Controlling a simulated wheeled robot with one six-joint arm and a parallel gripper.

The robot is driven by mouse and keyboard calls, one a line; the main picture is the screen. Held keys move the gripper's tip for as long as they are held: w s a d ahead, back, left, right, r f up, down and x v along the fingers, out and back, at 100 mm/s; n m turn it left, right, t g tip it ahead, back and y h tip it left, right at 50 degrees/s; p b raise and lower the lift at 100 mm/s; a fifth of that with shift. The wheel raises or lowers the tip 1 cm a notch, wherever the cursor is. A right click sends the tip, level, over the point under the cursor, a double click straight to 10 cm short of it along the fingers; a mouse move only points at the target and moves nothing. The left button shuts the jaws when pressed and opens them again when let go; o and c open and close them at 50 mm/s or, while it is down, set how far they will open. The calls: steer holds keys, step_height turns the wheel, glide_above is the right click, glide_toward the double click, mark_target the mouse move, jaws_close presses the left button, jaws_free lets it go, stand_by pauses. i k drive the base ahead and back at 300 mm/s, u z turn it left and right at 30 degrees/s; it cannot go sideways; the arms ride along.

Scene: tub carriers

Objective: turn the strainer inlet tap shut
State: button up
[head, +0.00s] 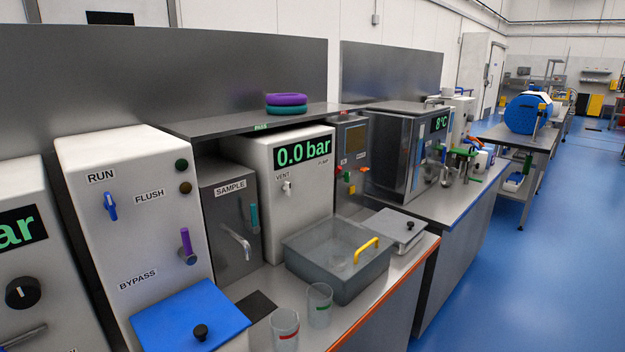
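No tap labelled strainer inlet can be made out. A white panel (140,245) at left reads RUN, FLUSH and BYPASS. It has an upright blue handle (110,206) under RUN and an upright purple handle (186,243) below and right of FLUSH. A grey SAMPLE unit (222,210) beside it has an upright teal handle (253,217) and a metal spout (238,240). A white box (300,205) shows 0.0 bar and has a small VENT tap (287,187). My gripper is not in view.
A grey tub (340,280) with a yellow handle stands on the counter, with two clear beakers (319,305) in front. A blue lid with a black knob (190,315) lies at the lower left. Purple and green rings (287,103) sit on the shelf. Blue floor at right is clear.

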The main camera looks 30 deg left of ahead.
mark_target(346, 177)
steer(key=u, duration=1.25)
steer(key=k, duration=0.3)
steer(key=z, duration=1.1)
steer(key=i, duration=1.3)
steer(key=u, duration=0.55)
